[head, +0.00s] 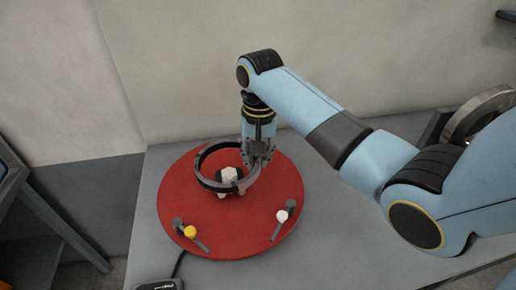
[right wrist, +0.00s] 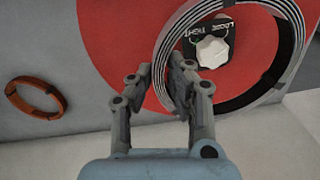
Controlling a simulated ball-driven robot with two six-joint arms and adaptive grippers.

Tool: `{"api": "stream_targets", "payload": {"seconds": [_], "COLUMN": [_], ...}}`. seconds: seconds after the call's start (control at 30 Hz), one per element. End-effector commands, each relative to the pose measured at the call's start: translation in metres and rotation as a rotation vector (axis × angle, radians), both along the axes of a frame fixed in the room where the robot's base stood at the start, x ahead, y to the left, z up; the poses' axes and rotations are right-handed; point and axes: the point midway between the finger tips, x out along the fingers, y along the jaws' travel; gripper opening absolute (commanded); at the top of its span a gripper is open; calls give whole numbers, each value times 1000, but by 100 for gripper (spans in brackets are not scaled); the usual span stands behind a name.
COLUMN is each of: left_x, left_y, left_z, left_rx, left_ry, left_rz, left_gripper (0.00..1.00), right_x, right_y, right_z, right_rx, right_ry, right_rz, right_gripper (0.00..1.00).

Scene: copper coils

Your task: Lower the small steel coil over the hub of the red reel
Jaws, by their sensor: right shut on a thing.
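The small steel coil (head: 213,187) is a dark, thin-walled ring over the red reel (head: 180,215). In the head view it encircles the hub with its white knob (head: 229,174). My right gripper (head: 257,158) points down and is shut on the coil's wall at its right side. In the right wrist view the fingers (right wrist: 180,85) grip the near left part of the coil (right wrist: 265,86), and the white knob (right wrist: 212,52) shows inside the ring. I cannot tell whether the coil touches the reel's face. My left gripper is not in view.
The reel lies on a grey table (head: 335,215). Two small clamps with a yellow knob (head: 190,232) and a white knob (head: 282,216) sit near its front edge. A larger metal ring (head: 463,126) stands at right. A copper coil (right wrist: 17,100) shows in the wrist view.

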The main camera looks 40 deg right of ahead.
Motion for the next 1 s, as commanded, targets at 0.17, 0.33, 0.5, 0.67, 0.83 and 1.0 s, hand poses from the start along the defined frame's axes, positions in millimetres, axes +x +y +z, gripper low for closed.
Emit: {"api": "stream_targets", "payload": {"seconds": [0.17,0.33,0.5,0.67,0.83,1.0], "left_x": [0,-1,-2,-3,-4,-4], "left_y": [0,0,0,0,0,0], "left_z": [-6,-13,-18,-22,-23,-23], "left_rx": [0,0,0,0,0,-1], "left_ry": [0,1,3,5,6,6], "left_rz": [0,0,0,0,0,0], "left_gripper": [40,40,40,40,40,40], "right_x": [0,0,1,1,1,1], "right_y": [0,0,0,0,0,0], "right_z": [-21,-39,-55,-64,-67,-67], "right_rx": [1,0,0,0,0,0], "right_ry": [-1,-1,-1,-3,-3,-3], "right_rz": [0,0,0,1,1,1], "right_gripper": [0,0,0,0,0,0]}}
